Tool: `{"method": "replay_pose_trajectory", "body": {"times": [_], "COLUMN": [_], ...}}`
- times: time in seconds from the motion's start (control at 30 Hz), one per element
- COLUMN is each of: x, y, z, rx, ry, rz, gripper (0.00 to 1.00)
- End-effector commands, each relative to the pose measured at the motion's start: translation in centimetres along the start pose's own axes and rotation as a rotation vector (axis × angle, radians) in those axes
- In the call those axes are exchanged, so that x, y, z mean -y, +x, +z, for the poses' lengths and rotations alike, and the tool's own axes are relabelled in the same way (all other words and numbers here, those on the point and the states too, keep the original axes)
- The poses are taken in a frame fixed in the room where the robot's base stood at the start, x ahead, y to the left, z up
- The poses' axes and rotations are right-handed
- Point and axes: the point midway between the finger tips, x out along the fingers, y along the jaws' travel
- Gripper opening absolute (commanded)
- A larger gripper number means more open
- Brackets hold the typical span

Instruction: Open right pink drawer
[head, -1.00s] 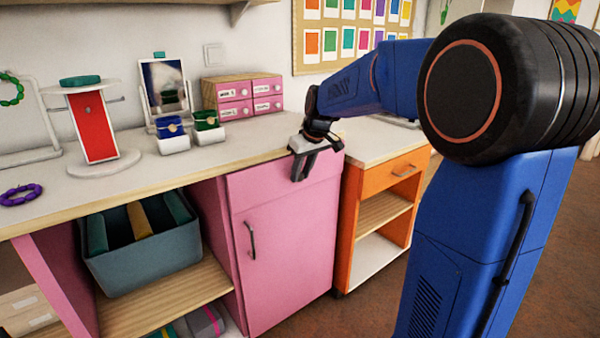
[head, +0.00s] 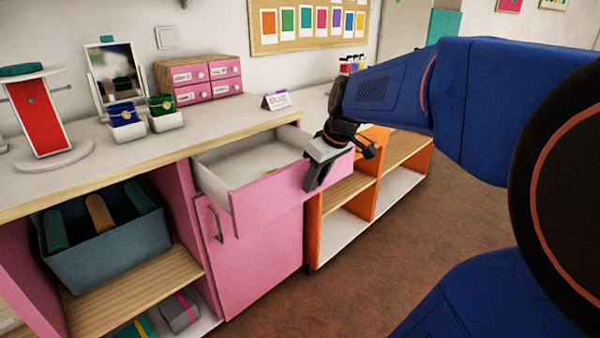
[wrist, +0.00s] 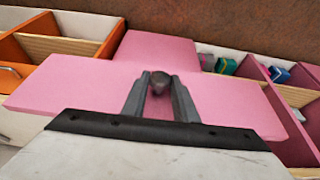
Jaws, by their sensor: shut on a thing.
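My gripper hides most of the handle in the head view.
Below the drawer is a pink door (head: 262,262) with a dark handle. An orange shelf unit (head: 365,195) stands close on the right. A grey-blue bin (head: 110,255) sits in the left compartment. Small pink drawers (head: 208,80) stand on the worktop. Open brown floor lies in front.

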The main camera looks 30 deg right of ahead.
Motion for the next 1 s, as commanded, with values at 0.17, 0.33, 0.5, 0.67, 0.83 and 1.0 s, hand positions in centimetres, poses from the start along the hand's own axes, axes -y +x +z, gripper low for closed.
{"method": "replay_pose_trajectory", "body": {"times": [0.17,0.33,0.5,0.67,0.83,1.0], "x": [0.0,0.0,0.0,0.0,0.0,0.0], "y": [-0.8,-1.0,-1.1,-1.1,-1.1,-1.1], "z": [1.7,2.4,2.5,2.5,2.5,2.5], "rx": [-0.001,-0.001,-0.001,-0.001,-0.001,0.0], "ry": [0.002,0.0,-0.001,0.0,0.0,0.0], "rz": [0.0,0.0,0.0,0.0,0.0,0.0], "gripper": [0.0,0.0,0.0,0.0,0.44,0.44]}}
